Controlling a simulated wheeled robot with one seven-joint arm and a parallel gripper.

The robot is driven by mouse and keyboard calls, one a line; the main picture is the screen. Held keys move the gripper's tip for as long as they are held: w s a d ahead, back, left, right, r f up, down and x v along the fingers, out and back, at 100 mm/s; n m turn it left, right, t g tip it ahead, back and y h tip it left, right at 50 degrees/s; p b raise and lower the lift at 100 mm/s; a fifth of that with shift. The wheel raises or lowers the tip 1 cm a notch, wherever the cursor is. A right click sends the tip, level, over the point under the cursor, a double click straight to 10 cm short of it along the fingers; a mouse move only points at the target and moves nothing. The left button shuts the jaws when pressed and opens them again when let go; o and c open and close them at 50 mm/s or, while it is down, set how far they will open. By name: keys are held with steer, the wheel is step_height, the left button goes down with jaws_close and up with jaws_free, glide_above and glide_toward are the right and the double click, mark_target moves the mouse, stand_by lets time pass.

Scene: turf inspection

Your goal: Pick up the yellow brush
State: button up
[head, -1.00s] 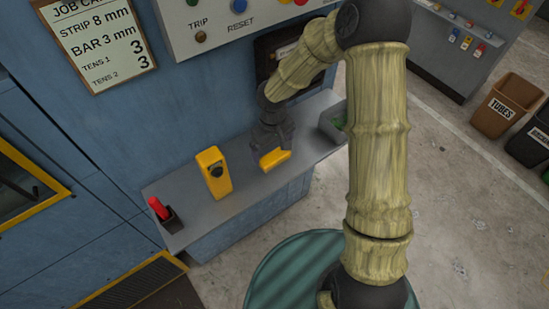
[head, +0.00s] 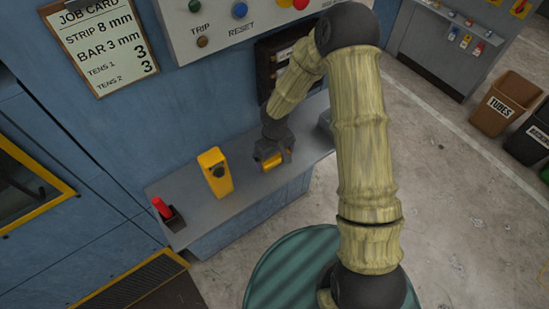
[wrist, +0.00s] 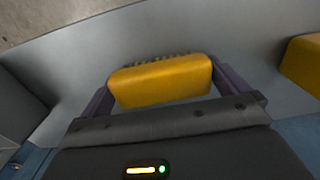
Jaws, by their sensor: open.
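The yellow brush (head: 272,161) lies on the grey shelf (head: 215,208), to the right of the yellow handheld device. In the wrist view the brush (wrist: 160,81) shows its yellow back, with dark bristles along its far edge. My gripper (head: 273,157) is over the brush. In the wrist view my gripper (wrist: 165,88) is open, with one purple-grey finger at each end of the brush. The brush is between the fingers; I cannot tell whether they touch it. Part of the brush is hidden by my gripper in the head view.
A yellow device (head: 215,173) with a dark knob stands left of the brush; its edge also shows in the wrist view (wrist: 303,62). A red-handled item (head: 163,208) sits in a dark holder at the shelf's left end. A grey bin (head: 325,122) is at the right end, partly hidden.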

steer(key=c, duration=0.7)
steer(key=shift+r, duration=0.1)
step_height(320, 180, up, 10)
steer(key=shift+f+b, duration=0.1)
steer(key=shift+b, duration=1)
steer(key=o, duration=0.4)
steer(key=shift+c, duration=1)
steer(key=shift+w, duration=0.1)
